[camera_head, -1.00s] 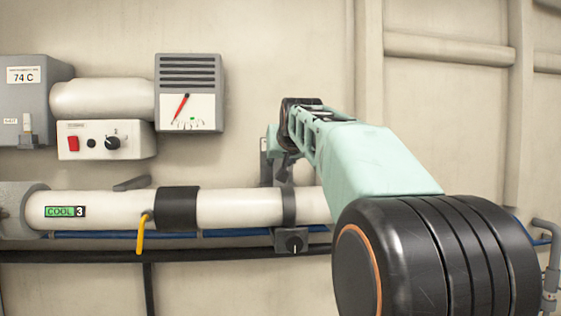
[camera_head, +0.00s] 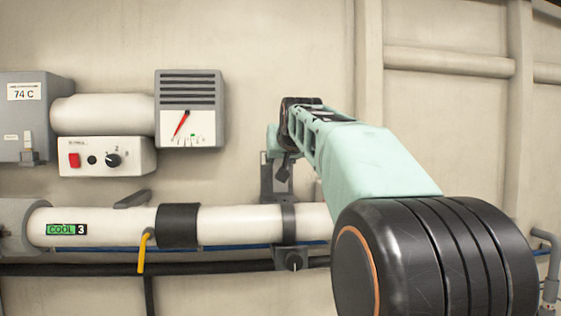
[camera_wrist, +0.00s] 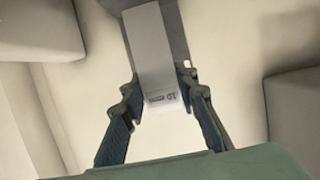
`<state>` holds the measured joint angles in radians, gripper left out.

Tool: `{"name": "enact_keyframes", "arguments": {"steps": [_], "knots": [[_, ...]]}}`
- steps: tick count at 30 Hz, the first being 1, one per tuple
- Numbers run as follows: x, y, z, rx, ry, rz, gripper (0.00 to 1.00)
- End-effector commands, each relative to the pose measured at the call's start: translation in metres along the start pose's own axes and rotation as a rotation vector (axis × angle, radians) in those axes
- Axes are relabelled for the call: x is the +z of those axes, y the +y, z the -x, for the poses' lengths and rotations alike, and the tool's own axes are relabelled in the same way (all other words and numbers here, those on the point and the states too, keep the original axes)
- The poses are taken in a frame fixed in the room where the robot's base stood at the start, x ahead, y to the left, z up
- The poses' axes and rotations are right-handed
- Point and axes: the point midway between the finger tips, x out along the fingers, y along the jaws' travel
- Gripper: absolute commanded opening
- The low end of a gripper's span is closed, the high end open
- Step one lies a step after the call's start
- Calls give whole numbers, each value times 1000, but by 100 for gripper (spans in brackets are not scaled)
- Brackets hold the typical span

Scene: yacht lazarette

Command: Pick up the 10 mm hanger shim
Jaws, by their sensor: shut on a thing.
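The 10 mm hanger shim (camera_wrist: 155,52) is a pale flat block with a dark "10" label on its near end. In the wrist view it lies between the two fingers of my gripper (camera_wrist: 158,88), which is shut on its labelled end. In the head view my arm covers most of the gripper, and I cannot make out the shim there.
A white pipe (camera_head: 238,223) with a black sleeve (camera_head: 178,225) and a yellow-handled valve (camera_head: 142,255) crosses the wall. A grey bracket (camera_head: 278,187) stands above its clamp. A gauge box (camera_head: 190,108) and a switch box (camera_head: 105,157) hang at upper left.

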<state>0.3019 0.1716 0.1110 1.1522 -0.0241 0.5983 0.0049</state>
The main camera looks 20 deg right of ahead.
Motion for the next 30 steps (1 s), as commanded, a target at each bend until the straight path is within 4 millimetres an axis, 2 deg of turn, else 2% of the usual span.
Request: {"name": "enact_keyframes", "arguments": {"steps": [6, 17, 30], "knots": [[-9, 0, 3, 0, 1, 0, 1], [-8, 0, 5, 0, 2, 0, 1], [5, 0, 36, 1, 2, 1, 1]]}}
